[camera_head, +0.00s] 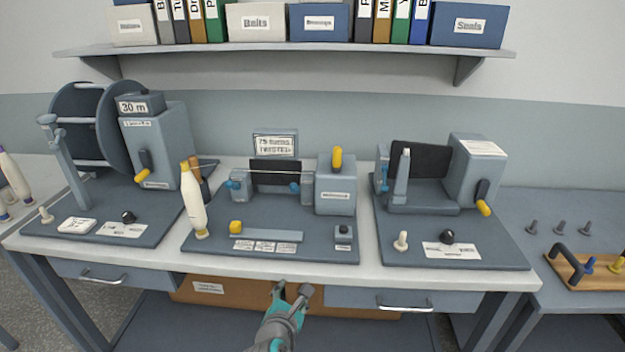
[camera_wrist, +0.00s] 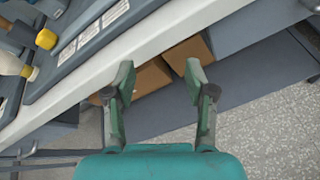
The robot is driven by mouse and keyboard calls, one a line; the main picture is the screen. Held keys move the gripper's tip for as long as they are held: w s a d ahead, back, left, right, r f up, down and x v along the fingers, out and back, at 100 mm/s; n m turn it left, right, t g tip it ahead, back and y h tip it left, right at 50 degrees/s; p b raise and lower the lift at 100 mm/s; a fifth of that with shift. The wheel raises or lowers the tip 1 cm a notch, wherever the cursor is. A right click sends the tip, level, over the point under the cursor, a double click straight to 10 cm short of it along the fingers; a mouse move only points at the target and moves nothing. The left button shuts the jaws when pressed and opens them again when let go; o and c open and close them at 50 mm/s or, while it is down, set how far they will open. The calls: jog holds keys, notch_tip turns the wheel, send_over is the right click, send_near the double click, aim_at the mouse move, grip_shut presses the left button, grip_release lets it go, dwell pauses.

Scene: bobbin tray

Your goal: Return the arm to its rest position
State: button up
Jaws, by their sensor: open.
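My gripper (camera_head: 291,291) is in front of the bench's front edge, low in the head view, with its fingers apart and nothing between them. In the wrist view my gripper (camera_wrist: 160,84) also shows open and empty, with the bench edge and a cardboard box (camera_wrist: 150,78) beyond the fingertips. It is apart from everything on the bench (camera_head: 365,275). Part of my arm shows below it at the bottom of the head view.
On the bench stand a reel machine (camera_head: 160,140), a middle winding device (camera_head: 335,195) and a right device (camera_head: 475,165). A wooden tray (camera_head: 590,272) lies at right. Drawer handles (camera_head: 102,278) project from the bench front.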

jog(key=s+d+f+m+y, duration=0.1)
jog(key=s+d+f+m, duration=0.5)
jog(key=s+d, duration=0.4)
jog(key=s+d+f+m+y, duration=0.2)
jog(key=s+d+f+m, duration=0.4)
jog(key=s+f, duration=0.4)
jog(key=s+d+r+m, duration=0.3)
jog(key=s+r+m, duration=0.1)
jog(key=s, duration=0.5)
jog(key=s+d+r+m+t+h, duration=0.1)
jog(key=s+d+r+m, duration=0.2)
jog(key=s+r+m, duration=0.2)
jog(key=s+d+r+m+h, duration=0.1)
jog(key=s+d+r+m, duration=0.3)
jog(key=s+m, duration=0.4)
jog(key=f+v, duration=0.1)
jog(key=v, duration=0.5)
jog(key=shift+s, duration=0.2)
jog(key=shift+c, duration=0.2)
